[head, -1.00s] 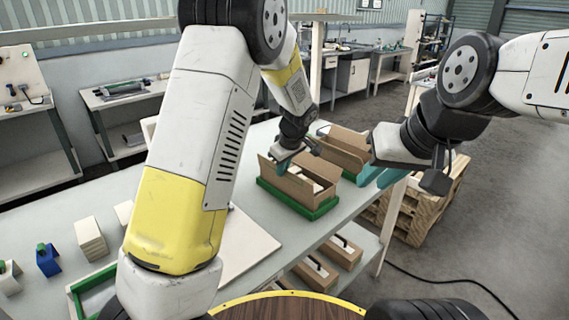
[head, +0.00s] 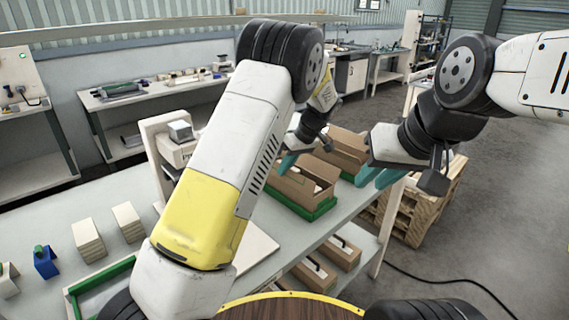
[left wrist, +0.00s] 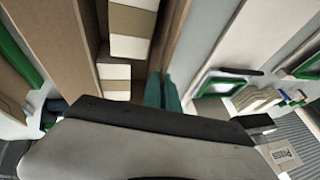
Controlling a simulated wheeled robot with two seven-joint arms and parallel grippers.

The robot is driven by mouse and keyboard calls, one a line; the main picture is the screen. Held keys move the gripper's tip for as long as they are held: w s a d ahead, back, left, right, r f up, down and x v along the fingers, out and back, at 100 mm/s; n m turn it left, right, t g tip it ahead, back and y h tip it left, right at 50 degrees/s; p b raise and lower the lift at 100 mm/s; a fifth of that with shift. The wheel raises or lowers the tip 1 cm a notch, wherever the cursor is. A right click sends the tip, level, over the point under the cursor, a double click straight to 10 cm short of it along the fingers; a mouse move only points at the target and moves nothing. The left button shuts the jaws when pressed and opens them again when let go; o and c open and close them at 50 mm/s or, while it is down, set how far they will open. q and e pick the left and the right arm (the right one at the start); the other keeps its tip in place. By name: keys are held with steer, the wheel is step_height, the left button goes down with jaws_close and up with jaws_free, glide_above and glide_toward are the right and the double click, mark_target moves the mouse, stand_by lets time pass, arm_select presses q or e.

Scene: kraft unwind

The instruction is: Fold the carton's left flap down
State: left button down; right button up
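The open brown carton (head: 300,190) sits in a green tray (head: 310,212) on the table, with pale blocks inside. Its upright panel on the left is partly hidden by my left arm. My left gripper (head: 288,162) is at the carton's far left side. In the left wrist view its two teal fingers (left wrist: 165,92) lie side by side, apparently shut, beside a brown carton wall (left wrist: 177,35); contact is unclear. Striped blocks (left wrist: 128,45) show inside the carton there. My right gripper (head: 379,177) hangs right of the carton, apart from it; its finger gap is unclear.
A second brown carton (head: 346,145) stands behind the first. Pale block stacks (head: 88,238), a blue item (head: 46,262) and a green frame (head: 80,286) are on the left of the table. A white printer-like device (head: 180,132) stands at the back.

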arm_select(q)
steer(key=shift+w+d+f+g+y, duration=0.1)
steer(key=shift+w+d+g+y, duration=0.1)
steer(key=shift+g+y, duration=0.25)
steer(key=shift+w+d+f+g+y, duration=0.1)
steer(key=shift+w+d+g+y, duration=0.1)
steer(key=shift+g+y, duration=0.25)
steer(key=shift+m, duration=0.3)
steer(key=c, duration=1.6)
jaws_free()
steer(key=shift+c, duration=0.2)
steer(key=shift+r, duration=0.1)
steer(key=v, duration=0.7)
steer(key=shift+d+r, duration=0.25)
